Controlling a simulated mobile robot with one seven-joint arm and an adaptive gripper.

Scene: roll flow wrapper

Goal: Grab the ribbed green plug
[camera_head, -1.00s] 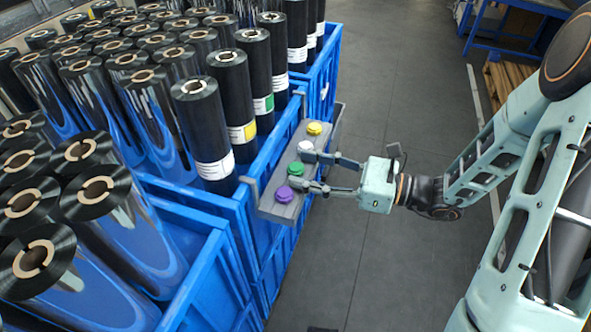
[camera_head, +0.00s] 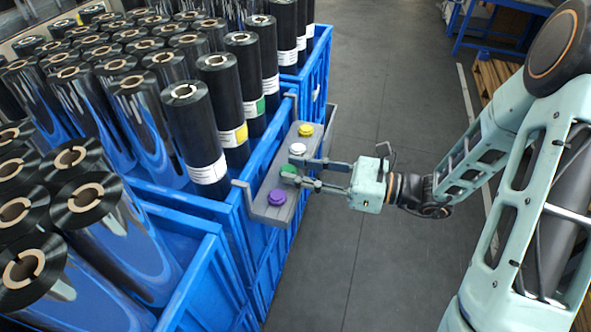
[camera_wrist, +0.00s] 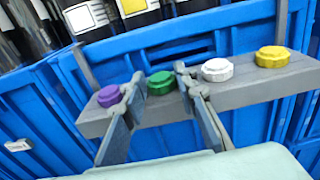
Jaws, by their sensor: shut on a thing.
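The ribbed green plug (camera_wrist: 161,83) stands on a grey shelf (camera_wrist: 255,93) hung on the side of a blue crate. In the head view the green plug (camera_head: 289,169) is partly hidden by my fingers. My gripper (camera_wrist: 158,88) is shut on the green plug, one finger on each side of it. In the head view my gripper (camera_head: 290,170) reaches the shelf from the right. The plug looks still at shelf level; whether it is lifted I cannot tell.
On the same shelf are a purple plug (camera_wrist: 110,95) just left of my finger, a white plug (camera_wrist: 218,69) just right, and a yellow plug (camera_wrist: 272,56) farther right. Blue crates (camera_head: 200,207) with black rolls stand behind. The floor (camera_head: 335,260) is clear.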

